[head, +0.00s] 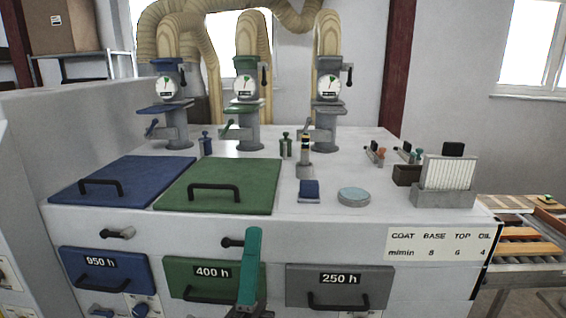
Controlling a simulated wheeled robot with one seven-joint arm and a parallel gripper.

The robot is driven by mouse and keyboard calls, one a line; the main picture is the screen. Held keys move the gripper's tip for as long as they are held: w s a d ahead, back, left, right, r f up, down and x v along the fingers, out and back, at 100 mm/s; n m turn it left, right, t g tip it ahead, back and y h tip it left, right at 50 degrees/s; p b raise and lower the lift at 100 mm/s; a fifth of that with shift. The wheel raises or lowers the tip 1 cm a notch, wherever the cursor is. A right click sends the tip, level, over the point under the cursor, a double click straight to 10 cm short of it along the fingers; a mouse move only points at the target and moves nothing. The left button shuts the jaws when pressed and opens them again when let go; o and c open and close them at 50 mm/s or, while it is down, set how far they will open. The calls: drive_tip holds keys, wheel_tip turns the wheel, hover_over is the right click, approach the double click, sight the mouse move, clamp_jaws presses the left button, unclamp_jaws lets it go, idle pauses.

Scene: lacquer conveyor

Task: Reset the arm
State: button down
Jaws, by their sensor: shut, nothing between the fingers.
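A white machine with a blue lid (130,178) and a green lid (240,180) fills the middle. Three gauge columns (247,88) stand behind. Small tools, a round blue-grey disc (353,197) and a card rack (447,175) stand on the top. A roller conveyor (530,240) runs at the right.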

drive_tip(key=s+d+f+n+g+y, duration=0.25)
drive_tip(key=f+n, duration=0.35)
drive_tip(key=f, duration=0.4)
drive_tip(key=s+d+f+n+g+y, duration=0.1)
drive_tip(key=s+f+n+g+y, duration=0.15)
drive_tip(key=f+n, duration=0.45)
drive_tip(key=s+d+f+n+g+y, duration=0.1)
drive_tip(key=s+f+n+g+y, duration=0.2)
drive_tip(key=f, duration=0.9)
drive_tip(key=s+f+n+g+h, duration=0.1)
drive_tip(key=s+f+n+g, duration=0.1)
drive_tip(key=s+f, duration=0.6)
drive_tip(key=s+f+n+g+h, duration=0.1)
drive_tip(key=s+f+g, duration=0.3)
drive_tip(key=s+f, duration=0.4)
drive_tip(key=s+n, duration=0.1)
drive_tip(key=s, duration=0.5)
drive_tip(key=shift+s+d+n+h, duration=0.15)
drive_tip(key=shift+s+n+h, duration=0.15)
drive_tip(key=shift+s+h, duration=0.1)
drive_tip(key=shift+w+f, duration=0.1)
drive_tip(key=shift+f, duration=0.05)
